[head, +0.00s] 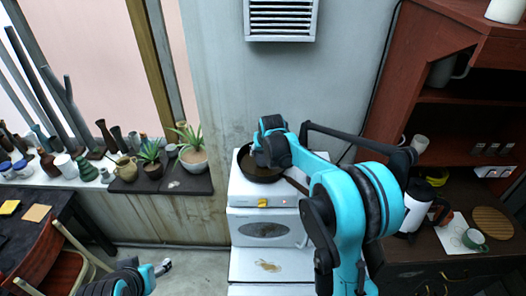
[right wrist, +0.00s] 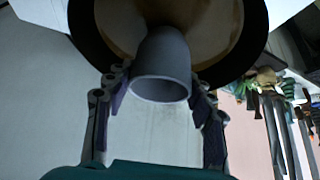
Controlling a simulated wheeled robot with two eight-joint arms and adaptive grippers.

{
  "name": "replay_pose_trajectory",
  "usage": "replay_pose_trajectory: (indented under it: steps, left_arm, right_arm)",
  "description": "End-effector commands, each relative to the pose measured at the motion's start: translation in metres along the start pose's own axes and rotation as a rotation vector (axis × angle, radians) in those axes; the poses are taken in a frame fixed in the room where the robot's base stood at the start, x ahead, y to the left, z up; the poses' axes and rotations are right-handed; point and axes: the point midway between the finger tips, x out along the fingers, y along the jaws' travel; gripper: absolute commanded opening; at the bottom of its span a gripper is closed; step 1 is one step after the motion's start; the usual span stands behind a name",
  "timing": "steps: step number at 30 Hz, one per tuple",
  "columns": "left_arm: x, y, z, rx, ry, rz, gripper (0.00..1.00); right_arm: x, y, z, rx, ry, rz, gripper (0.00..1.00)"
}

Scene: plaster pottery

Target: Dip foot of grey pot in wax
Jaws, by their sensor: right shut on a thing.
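The grey pot (right wrist: 165,62) is in my right gripper, whose fingers (right wrist: 160,85) show on both sides of it in the right wrist view. Its open mouth faces the wrist camera and its other end points into a dark round pan (right wrist: 84,30) with a tan-brown inside. I cannot tell whether the foot touches the wax. In the head view the pan (head: 263,178) sits on top of a white stove, and my right gripper (head: 270,155) is over it and hides the pot. Part of my left gripper (head: 160,268) shows low at the left, and its jaws are unclear.
The white stove (head: 262,231) has a yellow knob on its front. Plants and several vases stand on the sill (head: 175,183) at left. Bare floor shows left of the stove.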

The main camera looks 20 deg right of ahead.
Motion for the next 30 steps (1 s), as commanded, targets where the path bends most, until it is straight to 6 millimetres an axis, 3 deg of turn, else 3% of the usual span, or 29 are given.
replay_pose_trajectory:
  steps: [30]
  left_arm:
    - [0.0056,0.0,0.004,0.0,0.0,0.0,0.6]
  right_arm:
    - [0.007,0.0,0.0044,0.0,0.0,0.0,0.23]
